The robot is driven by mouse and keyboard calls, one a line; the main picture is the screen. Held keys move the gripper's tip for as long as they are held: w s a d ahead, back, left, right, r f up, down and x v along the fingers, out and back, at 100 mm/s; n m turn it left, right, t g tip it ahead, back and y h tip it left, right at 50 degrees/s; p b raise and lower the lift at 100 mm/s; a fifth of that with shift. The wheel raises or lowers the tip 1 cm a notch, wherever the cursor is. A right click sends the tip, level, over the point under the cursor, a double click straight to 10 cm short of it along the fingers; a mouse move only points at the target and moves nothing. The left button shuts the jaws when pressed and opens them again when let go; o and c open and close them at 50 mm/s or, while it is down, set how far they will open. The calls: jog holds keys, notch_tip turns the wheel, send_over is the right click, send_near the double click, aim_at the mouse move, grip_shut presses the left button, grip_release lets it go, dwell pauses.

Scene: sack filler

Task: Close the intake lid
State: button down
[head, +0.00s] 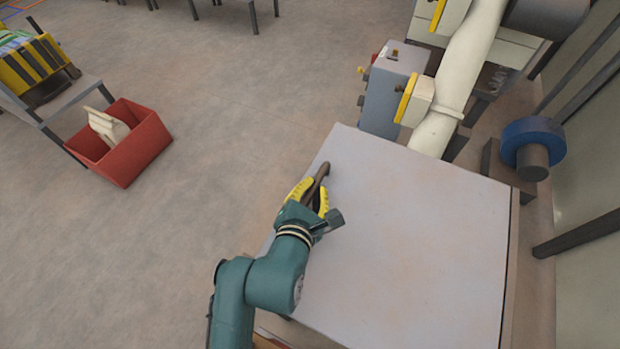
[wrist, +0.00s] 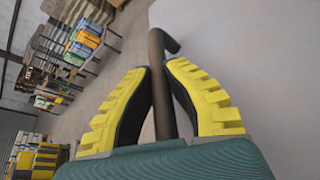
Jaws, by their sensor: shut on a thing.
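The intake lid (head: 420,235) is a large flat grey panel at the lower middle of the head view. It also fills the right side of the wrist view (wrist: 245,60). A brown bar handle (head: 322,171) with a bent end sits at its left edge, and it also shows in the wrist view (wrist: 157,45). My gripper (head: 312,192) is shut on this handle, with a yellow finger on each side of the bar in the wrist view (wrist: 159,75). What lies under the panel is hidden, and I cannot tell its exact tilt.
A grey control box (head: 388,95) and a white pipe (head: 460,70) stand behind the lid. A blue round part (head: 533,140) is at the right. A red bin (head: 125,150) holding a pale sack (head: 108,127) is on the left. The floor between is clear.

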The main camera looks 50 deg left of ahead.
jog(key=shift+s+a+f, duration=0.1)
jog(key=shift+f, duration=0.95)
jog(key=c, duration=1.5)
grip_release()
jog(key=o, duration=0.5)
jog(key=shift+a, duration=0.15)
jog(key=shift+r, duration=0.2)
jog(key=shift+r, duration=0.1)
